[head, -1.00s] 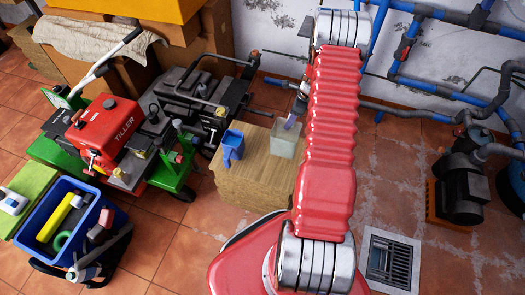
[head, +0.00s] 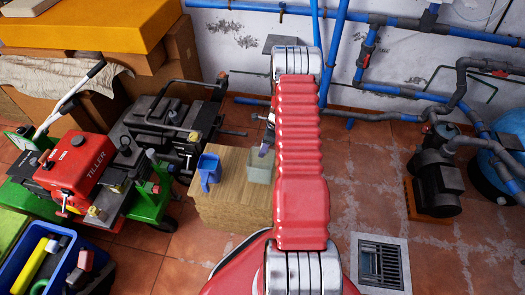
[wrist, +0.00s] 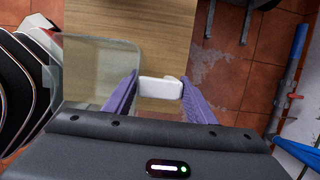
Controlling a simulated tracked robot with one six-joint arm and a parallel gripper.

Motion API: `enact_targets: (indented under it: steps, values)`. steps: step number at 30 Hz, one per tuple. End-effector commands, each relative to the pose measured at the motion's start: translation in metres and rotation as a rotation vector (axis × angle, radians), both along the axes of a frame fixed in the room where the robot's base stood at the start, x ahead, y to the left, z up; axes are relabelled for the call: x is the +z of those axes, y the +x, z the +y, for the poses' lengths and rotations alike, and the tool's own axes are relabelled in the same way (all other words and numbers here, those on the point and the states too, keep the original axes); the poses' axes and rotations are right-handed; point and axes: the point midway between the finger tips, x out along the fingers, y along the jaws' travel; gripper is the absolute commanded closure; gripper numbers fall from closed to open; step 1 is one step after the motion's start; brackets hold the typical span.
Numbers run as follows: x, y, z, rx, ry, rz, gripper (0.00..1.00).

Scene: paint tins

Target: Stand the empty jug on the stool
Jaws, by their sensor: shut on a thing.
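The empty jug (head: 261,166) is a pale, see-through, box-shaped vessel with a white handle (wrist: 160,88). In the head view it appears over the back right part of the wooden stool's top (head: 230,185). In the wrist view the jug's clear body (wrist: 90,75) is left of the handle, with wood showing through it. I cannot tell whether its base touches the wood. My gripper (wrist: 160,90) has its two purple fingers closed on the handle. In the head view my red arm hides part of the gripper and the stool's right side.
A blue jug (head: 208,170) stands at the stool's left edge. A red and green tiller (head: 80,165) and a blue crate (head: 35,265) of tools are to the left. A black pump (head: 437,175) and a floor drain (head: 380,263) are to the right. Pipes run along the back wall.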

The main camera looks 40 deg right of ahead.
Motion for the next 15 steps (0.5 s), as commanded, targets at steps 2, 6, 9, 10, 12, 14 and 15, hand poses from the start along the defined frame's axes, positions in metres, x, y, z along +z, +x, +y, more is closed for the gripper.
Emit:
enact_targets:
  steps: [2, 6, 9, 10, 12, 14, 15]
  values:
    - [-0.010, 0.000, 0.000, -0.001, 0.001, 0.001, 0.80]
    - [-0.024, 0.000, 0.001, 0.001, 0.002, 0.001, 0.80]
    - [-0.027, 0.000, 0.000, 0.001, 0.000, 0.000, 0.80]
    - [-0.027, 0.001, 0.000, 0.001, 0.000, 0.000, 0.80]
    - [-0.027, 0.001, 0.000, 0.001, 0.000, 0.000, 0.80]
    - [-0.027, 0.001, 0.000, 0.001, 0.000, 0.000, 0.80]
    - [-0.027, 0.001, 0.000, 0.001, 0.000, 0.000, 0.80]
